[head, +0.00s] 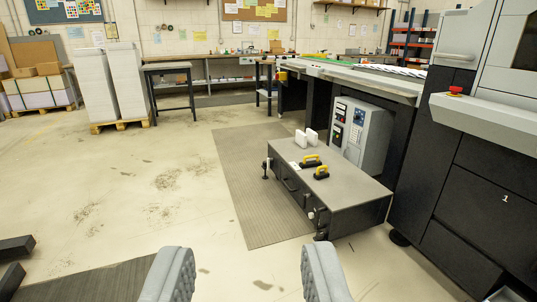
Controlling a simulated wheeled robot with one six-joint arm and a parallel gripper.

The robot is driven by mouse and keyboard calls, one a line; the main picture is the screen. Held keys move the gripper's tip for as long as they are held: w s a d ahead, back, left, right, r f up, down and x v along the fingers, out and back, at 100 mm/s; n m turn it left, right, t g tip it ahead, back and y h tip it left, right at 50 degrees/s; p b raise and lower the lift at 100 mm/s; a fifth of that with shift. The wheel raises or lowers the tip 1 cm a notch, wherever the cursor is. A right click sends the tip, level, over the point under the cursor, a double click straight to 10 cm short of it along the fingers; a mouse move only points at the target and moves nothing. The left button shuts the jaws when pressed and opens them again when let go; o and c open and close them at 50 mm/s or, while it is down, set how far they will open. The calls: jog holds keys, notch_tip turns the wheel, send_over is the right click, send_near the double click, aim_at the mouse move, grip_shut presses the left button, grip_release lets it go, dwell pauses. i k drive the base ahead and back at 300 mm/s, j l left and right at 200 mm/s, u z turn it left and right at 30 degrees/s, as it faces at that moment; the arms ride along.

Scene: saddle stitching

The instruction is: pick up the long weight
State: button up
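Two black weights with yellow handles lie on the grey top of a low dark cabinet (345,183), right of the picture's middle. The farther weight (310,161) looks slightly longer than the nearer weight (321,173), but both are small here and I cannot be sure which is the long one. They lie close together. My gripper (246,262) shows at the bottom edge with two grey ribbed fingers wide apart. It is open and empty, well short of the cabinet.
Two white blocks (306,138) stand on the cabinet's far end. A grey control box (361,134) and a large dark machine (475,190) stand to the right. A ribbed mat (250,180) lies along the cabinet's left side. Paper stacks (112,85) stand far left; open floor lies between.

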aim_at(304, 164)
jog(key=i, duration=3.3)
jog(key=i+j+z, duration=0.15)
jog(key=i, duration=0.8)
